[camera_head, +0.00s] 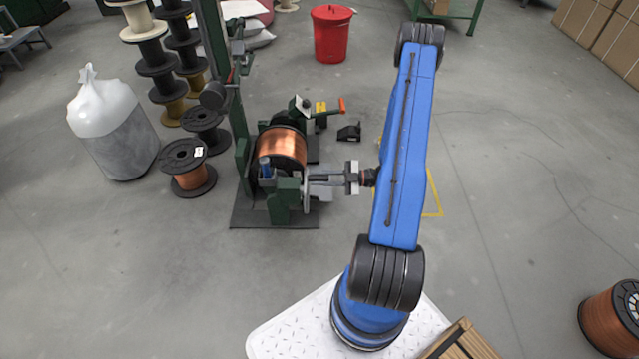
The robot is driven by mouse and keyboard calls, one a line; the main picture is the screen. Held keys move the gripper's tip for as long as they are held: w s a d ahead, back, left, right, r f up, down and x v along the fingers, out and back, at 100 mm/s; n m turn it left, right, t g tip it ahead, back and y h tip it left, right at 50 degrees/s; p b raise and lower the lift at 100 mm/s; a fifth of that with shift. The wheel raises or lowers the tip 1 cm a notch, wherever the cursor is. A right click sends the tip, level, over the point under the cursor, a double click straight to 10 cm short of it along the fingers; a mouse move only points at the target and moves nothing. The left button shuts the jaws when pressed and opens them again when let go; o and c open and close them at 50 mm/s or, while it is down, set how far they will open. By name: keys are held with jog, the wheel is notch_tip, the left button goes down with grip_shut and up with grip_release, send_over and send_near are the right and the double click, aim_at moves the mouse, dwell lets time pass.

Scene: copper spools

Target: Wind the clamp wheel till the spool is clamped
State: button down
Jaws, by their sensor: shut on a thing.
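The copper spool (281,147) sits in a dark green winding stand (243,160) near the middle of the view, its axis roughly left to right. The clamp wheel (307,192) is a thin grey disc seen nearly edge-on at the stand's right front. My gripper (313,181) reaches in from the right, pointing left, and is shut on the clamp wheel's rim. The fingertips and the wheel's far side are partly hidden. I cannot tell from this view how tightly the spool is held.
A small black block (349,132) lies on the floor right of the stand. Another spool (612,318) is at lower right. The right floor is mostly clear.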

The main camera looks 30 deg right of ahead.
jog(key=shift+w+d, duration=0.35)
jog(key=shift+w, duration=0.15)
jog(key=shift+w+d, duration=0.1)
jog(key=shift+w, duration=0.05)
jog(key=c, duration=1.6)
grip_release()
jog(key=shift+o, duration=0.2)
jog(key=v, duration=1.7)
jog(key=shift+d, duration=0.15)
jog(key=shift+r, duration=0.1)
